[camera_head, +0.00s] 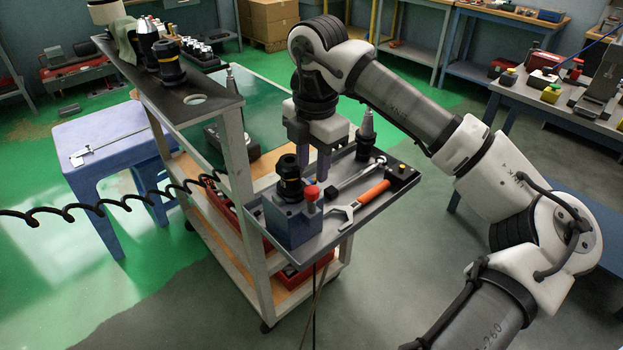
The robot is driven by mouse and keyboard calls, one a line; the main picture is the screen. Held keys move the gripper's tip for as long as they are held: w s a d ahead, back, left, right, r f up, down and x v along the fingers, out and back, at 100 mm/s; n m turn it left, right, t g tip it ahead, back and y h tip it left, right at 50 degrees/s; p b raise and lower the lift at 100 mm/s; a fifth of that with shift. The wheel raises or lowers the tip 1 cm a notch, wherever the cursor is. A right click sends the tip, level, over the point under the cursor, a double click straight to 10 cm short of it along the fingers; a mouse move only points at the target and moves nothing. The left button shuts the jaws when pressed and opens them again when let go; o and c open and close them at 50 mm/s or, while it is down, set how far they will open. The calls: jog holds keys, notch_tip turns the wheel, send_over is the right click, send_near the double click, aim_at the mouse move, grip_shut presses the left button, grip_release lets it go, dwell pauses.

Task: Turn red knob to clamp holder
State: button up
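The red knob (311,193) sits upright on the right side of a blue-grey clamp block (291,226) at the front left corner of the cart's tray. A black tool holder (290,172) with a yellowish ring stands upright in the top of the block, left of the knob. How tightly it is clamped cannot be told. My gripper (314,162) points down behind the knob and the holder, apart from the knob. Its two fingers are spread with a gap between them and nothing visible in it. The fingertips are partly hard to make out.
The tray (343,238) also holds an orange-handled adjustable wrench (358,205), a metal wrench (357,178) and a second upright tool holder (367,135) close to my gripper's right. The cart's upper shelf (172,97) and its post rise at the left. A blue stool (108,145) stands beyond.

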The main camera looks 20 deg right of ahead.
aim_at(311, 190)
notch_tip(311, 190, down, 6)
jog(key=shift+w+a+r+p, duration=0.1)
jog(key=shift+p, duration=0.45)
jog(key=shift+c, duration=0.5)
jog(key=c, duration=0.6)
